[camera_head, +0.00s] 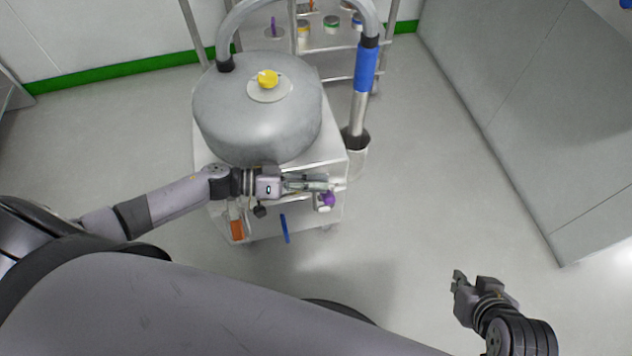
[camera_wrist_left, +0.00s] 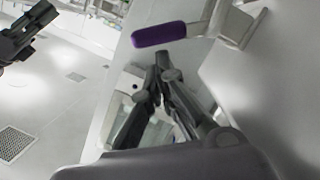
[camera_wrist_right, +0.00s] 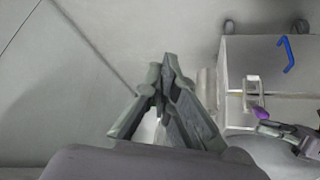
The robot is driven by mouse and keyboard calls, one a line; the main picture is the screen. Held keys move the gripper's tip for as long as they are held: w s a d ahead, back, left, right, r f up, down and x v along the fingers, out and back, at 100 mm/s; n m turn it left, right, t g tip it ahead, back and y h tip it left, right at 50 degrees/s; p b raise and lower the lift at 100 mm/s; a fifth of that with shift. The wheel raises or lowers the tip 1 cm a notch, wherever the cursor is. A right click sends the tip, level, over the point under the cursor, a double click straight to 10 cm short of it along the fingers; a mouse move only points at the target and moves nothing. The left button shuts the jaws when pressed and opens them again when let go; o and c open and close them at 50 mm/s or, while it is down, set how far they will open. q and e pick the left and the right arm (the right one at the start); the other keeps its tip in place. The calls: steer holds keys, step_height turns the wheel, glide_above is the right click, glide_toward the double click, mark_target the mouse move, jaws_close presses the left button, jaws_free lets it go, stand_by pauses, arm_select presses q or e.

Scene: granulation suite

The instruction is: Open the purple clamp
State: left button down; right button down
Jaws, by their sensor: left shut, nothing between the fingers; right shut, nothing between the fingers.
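The purple clamp shows as a purple handle (camera_head: 328,199) on the front right of the steel cart, beside my left gripper's fingertips. In the left wrist view the purple handle (camera_wrist_left: 159,35) is a rounded bar on a metal lever, lying just beyond the fingertips. My left gripper (camera_head: 325,185) is shut and empty; its tips (camera_wrist_left: 161,58) look close to the handle, but I cannot tell if they touch. My right gripper (camera_head: 458,277) is shut and empty, well away at the lower right over the floor. In the right wrist view the purple handle (camera_wrist_right: 259,113) is small and partly hidden.
A round steel vessel (camera_head: 225,115) with a yellow knob (camera_head: 268,79) sits on the cart. An orange handle (camera_head: 237,230) and a blue handle (camera_head: 285,228) are on the cart's front. A blue-sleeved pipe (camera_head: 365,68) rises at right. The floor right of the cart is clear.

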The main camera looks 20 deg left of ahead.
arm_select(q)
steer(key=shift+s+d+f+m+p, duration=0.2)
steer(key=shift+s+m+p, duration=0.15)
steer(key=shift+m+p, duration=0.25)
arm_select(e)
steer(key=s+g, duration=0.1)
steer(key=s+d+g, duration=0.1)
steer(key=s, duration=0.1)
steer(key=s+f, duration=0.1)
steer(key=s, duration=0.1)
steer(key=shift+s+d+g+h, duration=0.2)
steer(key=shift+d+g+h, duration=0.1)
steer(key=shift+g, duration=0.1)
